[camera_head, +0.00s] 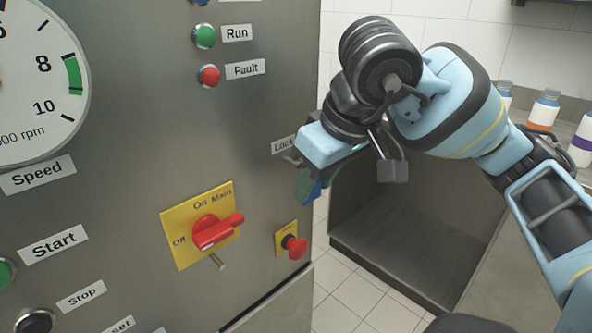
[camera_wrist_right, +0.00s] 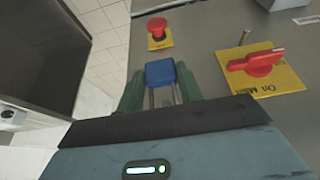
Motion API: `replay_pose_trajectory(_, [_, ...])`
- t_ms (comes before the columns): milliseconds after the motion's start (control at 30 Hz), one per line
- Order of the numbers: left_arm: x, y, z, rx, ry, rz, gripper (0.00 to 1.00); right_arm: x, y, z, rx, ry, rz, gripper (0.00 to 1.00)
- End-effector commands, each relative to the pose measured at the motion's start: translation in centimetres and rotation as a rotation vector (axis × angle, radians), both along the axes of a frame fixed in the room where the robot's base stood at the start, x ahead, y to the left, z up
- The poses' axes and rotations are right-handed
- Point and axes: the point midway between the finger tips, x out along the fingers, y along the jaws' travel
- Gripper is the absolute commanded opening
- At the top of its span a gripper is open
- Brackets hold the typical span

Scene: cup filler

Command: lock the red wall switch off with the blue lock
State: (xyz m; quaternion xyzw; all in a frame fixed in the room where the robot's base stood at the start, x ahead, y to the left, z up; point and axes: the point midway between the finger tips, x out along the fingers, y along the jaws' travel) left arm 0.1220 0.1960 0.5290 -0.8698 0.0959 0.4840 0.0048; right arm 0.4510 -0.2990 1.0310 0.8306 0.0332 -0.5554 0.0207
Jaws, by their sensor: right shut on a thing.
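The red wall switch (camera_head: 218,232) sits on a yellow plate marked Off, On and Main, on the grey panel. Its handle lies sideways, one end towards Off and the other to the right. A metal peg (camera_head: 217,261) sticks out just below it. The switch also shows at the right of the wrist view (camera_wrist_right: 256,63). My right gripper (camera_head: 307,188) is shut on the blue lock (camera_wrist_right: 160,73), whose blue body and metal bars show between the green fingers. It is right of the switch and above the red push button, apart from both. My left gripper is not in view.
A red push button (camera_head: 296,247) on a small yellow plate stands out right of the switch. The Lock label (camera_head: 283,145) and a hook are partly behind my gripper. An open dark cabinet (camera_head: 400,220) lies right of the panel. Bottles (camera_head: 543,110) stand on the counter.

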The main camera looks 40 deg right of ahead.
Motion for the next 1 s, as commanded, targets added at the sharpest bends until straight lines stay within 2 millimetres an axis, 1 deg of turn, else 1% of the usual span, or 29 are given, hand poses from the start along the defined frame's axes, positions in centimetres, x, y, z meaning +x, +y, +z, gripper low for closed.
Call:
replay_pose_trajectory(67, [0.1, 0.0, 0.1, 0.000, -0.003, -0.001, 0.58, 0.5, 0.0, 0.1, 0.001, -0.002, -0.001, 0.11])
replay_pose_trajectory(267, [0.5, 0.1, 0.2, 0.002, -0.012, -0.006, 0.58, 0.8, 0.1, 0.0, 0.000, -0.001, 0.000, 0.11])
replay_pose_trajectory(467, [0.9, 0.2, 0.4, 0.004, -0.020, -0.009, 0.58, 3.5, 0.3, 0.1, 0.001, 0.000, 0.000, 0.11])
replay_pose_trajectory(600, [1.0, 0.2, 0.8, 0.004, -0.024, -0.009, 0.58, 4.4, 0.3, -0.8, -0.002, 0.000, -0.001, 0.11])
replay_pose_trajectory(767, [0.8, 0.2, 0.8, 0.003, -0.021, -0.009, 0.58, 4.6, 0.3, -1.1, -0.002, -0.002, -0.001, 0.11])
replay_pose_trajectory(1000, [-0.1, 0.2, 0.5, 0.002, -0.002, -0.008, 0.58, 4.5, 0.3, -1.4, -0.001, 0.000, 0.000, 0.11])
